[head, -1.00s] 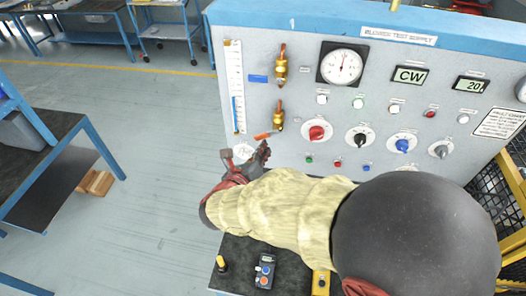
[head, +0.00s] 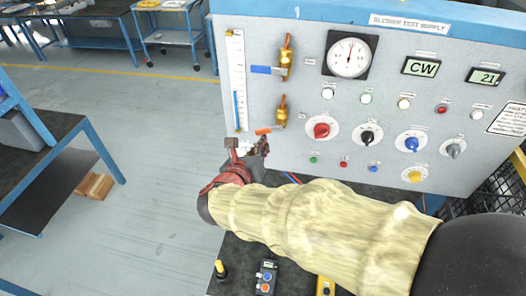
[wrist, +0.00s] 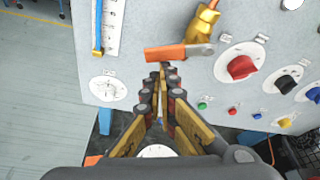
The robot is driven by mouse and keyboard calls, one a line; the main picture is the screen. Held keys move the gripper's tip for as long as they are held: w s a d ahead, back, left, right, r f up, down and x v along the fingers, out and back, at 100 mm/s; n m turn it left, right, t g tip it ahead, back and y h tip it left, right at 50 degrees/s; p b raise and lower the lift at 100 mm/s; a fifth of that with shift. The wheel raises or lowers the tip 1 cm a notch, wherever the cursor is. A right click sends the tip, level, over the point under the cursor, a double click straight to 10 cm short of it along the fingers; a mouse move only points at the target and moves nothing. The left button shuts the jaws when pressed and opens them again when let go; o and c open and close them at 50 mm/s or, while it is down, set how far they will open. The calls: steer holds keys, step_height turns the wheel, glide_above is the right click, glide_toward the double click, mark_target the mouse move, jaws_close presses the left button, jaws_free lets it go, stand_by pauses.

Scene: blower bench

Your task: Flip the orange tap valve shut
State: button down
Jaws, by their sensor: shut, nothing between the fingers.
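The orange tap valve lever (head: 263,131) sticks out to the left, roughly level, from the lower brass fitting (head: 282,112) on the panel. In the wrist view the orange lever (wrist: 165,53) lies across the picture, just beyond my fingertips, with a grey piece at its right end. The brass fitting (wrist: 202,22) is above that end. My gripper (head: 264,146) is just below the lever. In the wrist view my gripper (wrist: 164,70) has its fingertips together with nothing between them. I cannot tell whether the tips touch the lever.
A blue lever (head: 261,70) sits on the upper brass fitting. A gauge tube (head: 239,85) is left of the valves, and a red knob (head: 321,130) is to the right. A white round dial (wrist: 108,89) is left of my fingers. Open floor lies left of the panel.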

steer(key=m+b, duration=0.1)
steer(key=b, duration=0.1)
steer(key=a+r+m+y+b, duration=0.1)
steer(key=b, duration=0.2)
steer(key=r+m+b, duration=0.1)
steer(key=b, duration=0.2)
steer(key=shift+w+a+y, duration=0.1)
steer(key=shift+a+y, duration=0.1)
steer(key=shift+y, duration=0.1)
steer(key=shift+d+f+b, duration=0.1)
steer(key=shift+b, duration=0.25)
steer(key=shift+d+f+b, duration=0.35)
steer(key=shift+d+b, duration=0.25)
